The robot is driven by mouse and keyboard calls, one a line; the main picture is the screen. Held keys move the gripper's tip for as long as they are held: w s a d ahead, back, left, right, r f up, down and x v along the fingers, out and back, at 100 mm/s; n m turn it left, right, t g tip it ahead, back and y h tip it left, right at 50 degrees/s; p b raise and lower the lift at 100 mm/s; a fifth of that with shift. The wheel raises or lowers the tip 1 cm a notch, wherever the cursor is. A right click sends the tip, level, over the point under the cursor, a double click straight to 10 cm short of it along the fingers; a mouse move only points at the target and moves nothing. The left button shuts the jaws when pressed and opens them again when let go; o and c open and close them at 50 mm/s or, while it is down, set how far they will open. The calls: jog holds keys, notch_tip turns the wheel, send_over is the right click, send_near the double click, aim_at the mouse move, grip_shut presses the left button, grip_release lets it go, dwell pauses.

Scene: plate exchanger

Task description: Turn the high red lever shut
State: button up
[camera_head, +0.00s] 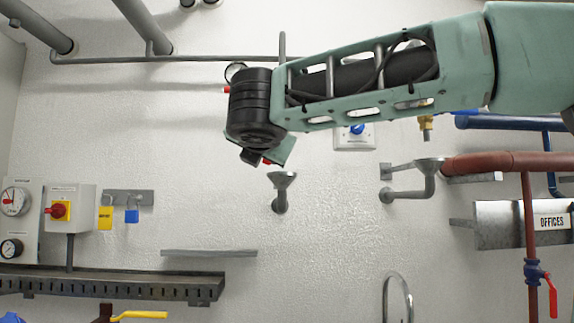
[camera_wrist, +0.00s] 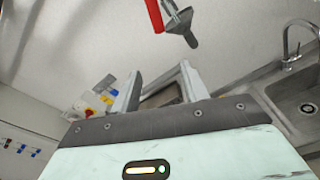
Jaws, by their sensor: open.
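A red lever (camera_wrist: 155,14) shows at the top of the wrist view, cut off by the picture's edge, beside a grey metal fitting (camera_wrist: 182,24). My gripper (camera_wrist: 160,70) is open and empty, with its two fingers apart. The lever appears above the fingertips in that view and does not touch them. In the head view my black wrist hides the fingers and most of what lies behind it. A small red piece (camera_head: 227,88) shows at the wrist's left edge; I cannot tell whether it is the same lever.
A lower red lever (camera_head: 553,297) hangs on a blue valve (camera_head: 534,272) at the right. A yellow lever (camera_head: 140,315) is at the bottom. A switch box (camera_head: 83,207) and gauge (camera_head: 15,201) are at the left. A sink (camera_wrist: 297,100) is at the right. Pipes line the wall.

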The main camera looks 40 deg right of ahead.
jog(key=shift+n+t+h, duration=0.3)
jog(key=shift+h, duration=0.2)
jog(key=r+p+x, duration=0.1)
jog(key=x, duration=0.5)
jog(key=d+p+x, duration=0.1)
jog(key=p+x, duration=0.1)
jog(key=x, duration=0.4)
jog(key=s+r+p+x, duration=0.1)
jog(key=p+x, duration=0.1)
jog(key=x, duration=0.4)
jog(key=shift+d+r, duration=0.25)
jog(key=shift+r, duration=0.15)
grip_shut()
